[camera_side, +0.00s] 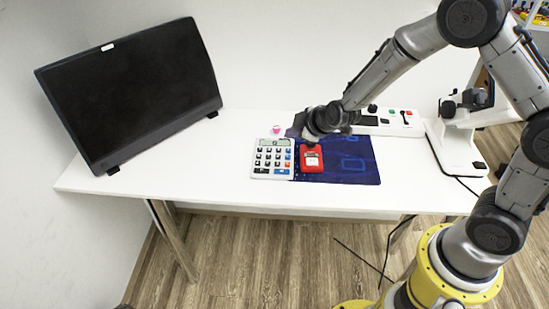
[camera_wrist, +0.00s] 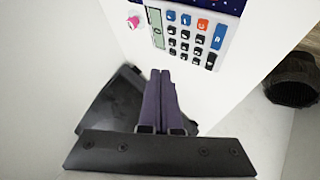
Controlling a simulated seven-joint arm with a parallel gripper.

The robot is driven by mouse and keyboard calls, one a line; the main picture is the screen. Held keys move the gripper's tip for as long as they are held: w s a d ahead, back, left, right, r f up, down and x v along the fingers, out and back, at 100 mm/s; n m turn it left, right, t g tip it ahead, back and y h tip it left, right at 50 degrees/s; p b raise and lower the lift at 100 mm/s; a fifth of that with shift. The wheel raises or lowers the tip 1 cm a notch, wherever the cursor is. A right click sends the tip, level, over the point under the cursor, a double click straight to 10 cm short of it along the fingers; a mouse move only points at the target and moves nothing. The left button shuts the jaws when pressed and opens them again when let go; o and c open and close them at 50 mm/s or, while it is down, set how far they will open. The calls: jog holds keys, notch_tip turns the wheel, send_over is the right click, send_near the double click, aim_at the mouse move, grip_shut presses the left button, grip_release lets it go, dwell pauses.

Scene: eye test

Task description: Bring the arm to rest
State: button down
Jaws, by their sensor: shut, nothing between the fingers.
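My gripper (camera_side: 296,128) hangs over the white table (camera_side: 215,150), near the far side of the calculator in the side view. In the wrist view, its two purple fingers (camera_wrist: 160,76) are together with nothing between them. My arm reaches in from the right, bent and held above the table. The gripper's height over the table is hard to tell.
A calculator (camera_side: 272,158) and a red object (camera_side: 311,158) sit below the gripper, by a blue mat (camera_side: 355,165). A pink item (camera_side: 276,129) is close by. A monitor (camera_side: 135,90) stands left, a white panel (camera_side: 400,122) and white device (camera_side: 455,145) right.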

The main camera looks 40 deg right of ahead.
notch_tip(320, 180, up, 16)
jog(key=t, duration=0.3)
jog(key=s+r+m+y, duration=0.1)
jog(key=s+r, duration=0.7)
jog(key=s+r+m+g, duration=0.1)
jog(key=s+r+m, duration=0.1)
jog(key=s, duration=0.8)
jog(key=s+f+m+g, duration=0.2)
jog(key=s+f, duration=0.1)
jog(key=s, duration=0.4)
jog(key=s+d+f+m+g, duration=0.1)
jog(key=s+f+m+g, duration=0.2)
jog(key=s, duration=0.4)
jog(key=shift+s+d+f, duration=0.25)
jog(key=shift+s+f, duration=0.1)
jog(key=shift+f, duration=0.4)
